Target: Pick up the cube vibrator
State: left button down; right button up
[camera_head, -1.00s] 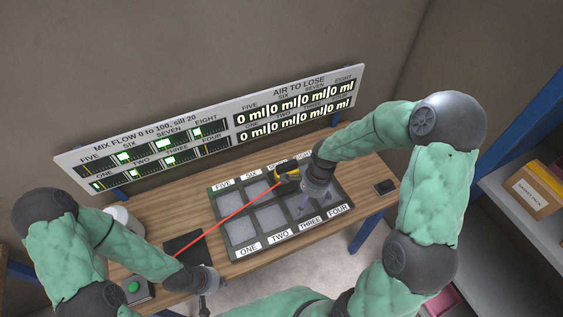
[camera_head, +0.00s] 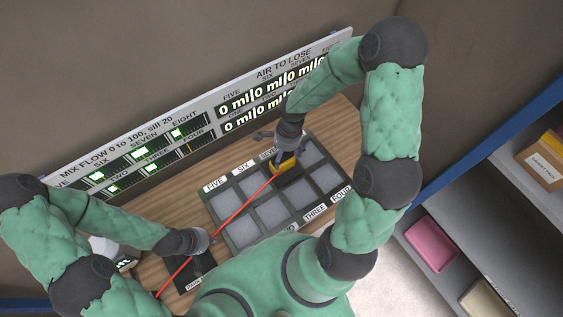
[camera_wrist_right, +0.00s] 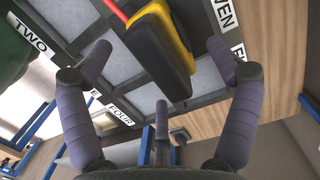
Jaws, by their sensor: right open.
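The cube vibrator is a yellow and black block (camera_head: 286,166) with a red cable. It is over the upper row of the compartment tray (camera_head: 229,230), near the SEVEN label. My right gripper (camera_head: 284,148) is right at it in the head view, covering part of it. In the right wrist view the vibrator (camera_wrist_right: 158,50) lies between and beyond the spread fingers of my right gripper (camera_wrist_right: 172,70). The fingers look open and not closed on it. My left gripper (camera_head: 203,243) is by the dark pad at the table's left, its fingers too small to read.
The display board (camera_head: 150,145) stands along the table's back edge. The red cable (camera_head: 225,224) crosses the tray toward the lower left. Shelves with a cardboard box (camera_head: 543,160) and a pink bin (camera_head: 431,244) are at the right.

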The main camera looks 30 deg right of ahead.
aim_at(284, 161)
jog(key=shift+s+a+f, duration=0.1)
jog(key=shift+f, duration=0.95)
jog(key=shift+s+a+f, duration=0.1)
jog(key=shift+a+f, duration=0.05)
jog(key=shift+f, duration=0.85)
jog(key=shift+s+a+f, duration=0.1)
jog(key=shift+f, duration=0.95)
jog(key=c, duration=1.6)
jog(key=shift+c, duration=1)
jog(key=shift+r, duration=0.15)
